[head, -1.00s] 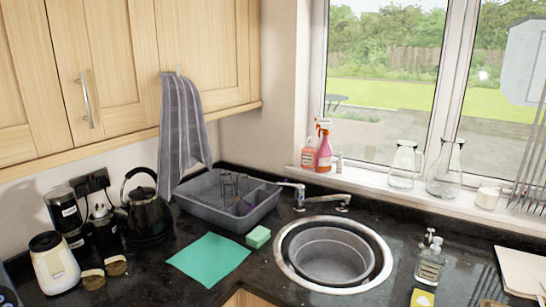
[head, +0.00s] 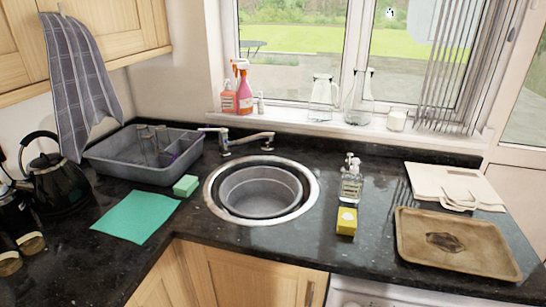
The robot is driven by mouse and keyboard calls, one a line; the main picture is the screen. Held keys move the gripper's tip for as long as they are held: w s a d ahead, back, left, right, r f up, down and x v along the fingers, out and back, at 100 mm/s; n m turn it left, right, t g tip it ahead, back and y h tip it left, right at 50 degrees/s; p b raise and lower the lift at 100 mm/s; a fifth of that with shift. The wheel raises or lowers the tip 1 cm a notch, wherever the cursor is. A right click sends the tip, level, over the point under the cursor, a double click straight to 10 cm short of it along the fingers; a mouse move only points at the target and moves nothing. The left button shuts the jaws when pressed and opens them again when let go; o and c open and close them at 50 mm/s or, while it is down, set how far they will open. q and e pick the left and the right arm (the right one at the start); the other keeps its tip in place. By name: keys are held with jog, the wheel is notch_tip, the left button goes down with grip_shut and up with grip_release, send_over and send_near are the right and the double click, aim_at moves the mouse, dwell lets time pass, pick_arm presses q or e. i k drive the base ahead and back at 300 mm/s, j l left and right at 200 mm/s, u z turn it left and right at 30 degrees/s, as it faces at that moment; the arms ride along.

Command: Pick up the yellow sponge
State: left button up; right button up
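The yellow sponge (head: 346,221) lies on the black granite counter, to the right of the round sink and just in front of a clear soap bottle (head: 351,182). It is a small yellow block with a pale mark on its top. Neither of my grippers shows in the head view.
The round sink (head: 309,204) with a grey basin sits left of the sponge. A green sponge (head: 186,186), a green cloth (head: 134,215) and a grey dish tub (head: 125,167) lie further left. A brown tray (head: 411,254) and white boards (head: 430,181) lie to the right.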

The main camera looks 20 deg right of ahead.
aim_at(347, 217)
jog(key=z, duration=1.35)
